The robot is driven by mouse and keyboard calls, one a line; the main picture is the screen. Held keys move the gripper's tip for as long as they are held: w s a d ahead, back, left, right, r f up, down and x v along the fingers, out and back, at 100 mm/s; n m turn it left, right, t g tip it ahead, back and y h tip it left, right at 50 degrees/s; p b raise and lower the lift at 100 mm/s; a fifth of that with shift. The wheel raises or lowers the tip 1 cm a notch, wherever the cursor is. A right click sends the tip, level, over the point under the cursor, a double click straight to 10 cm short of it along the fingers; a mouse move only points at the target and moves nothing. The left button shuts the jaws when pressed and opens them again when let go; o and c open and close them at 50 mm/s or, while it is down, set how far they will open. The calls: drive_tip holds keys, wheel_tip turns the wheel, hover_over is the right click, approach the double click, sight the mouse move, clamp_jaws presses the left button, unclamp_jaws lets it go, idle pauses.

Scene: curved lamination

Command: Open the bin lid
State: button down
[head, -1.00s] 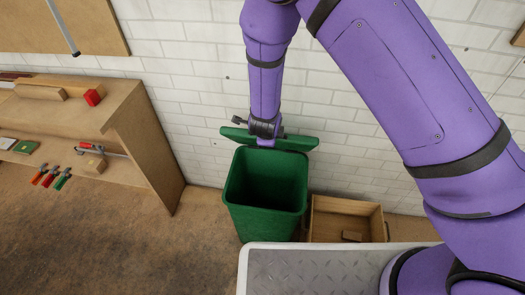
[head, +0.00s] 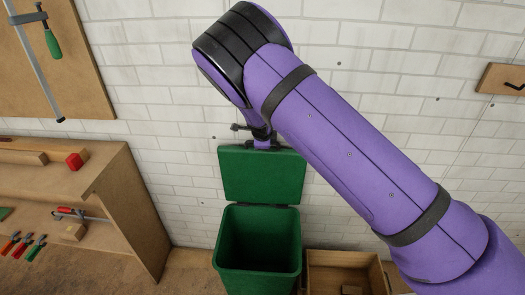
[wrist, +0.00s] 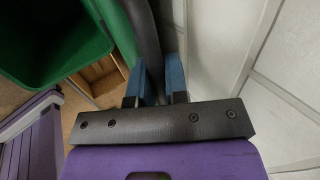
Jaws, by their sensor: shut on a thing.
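The green bin (head: 258,266) stands against the white brick wall with its mouth open. Its green lid (head: 262,174) stands up nearly vertical behind the mouth, with its broad face in view. My gripper (head: 262,143) is at the lid's top edge, partly hidden behind my arm. In the wrist view my gripper (wrist: 154,82) has blue fingers on both sides of a dark edge, shut on the lid. The green bin (wrist: 45,40) fills the upper left of the wrist view, with its inside showing.
A wooden crate (head: 375,268) with a small block in it sits right of the bin. A wooden workbench (head: 125,205) with clamps stands at the left. The white brick wall (head: 360,110) is close behind the lid.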

drive_tip(key=shift+w, duration=0.3)
drive_tip(key=c, duration=1.1)
unclamp_jaws()
drive_tip(key=shift+s, duration=0.15)
drive_tip(key=v, duration=1)
drive_tip(key=shift+s+r, duration=0.1)
drive_tip(key=shift+r, duration=0.35)
drive_tip(key=shift+c, duration=0.3)
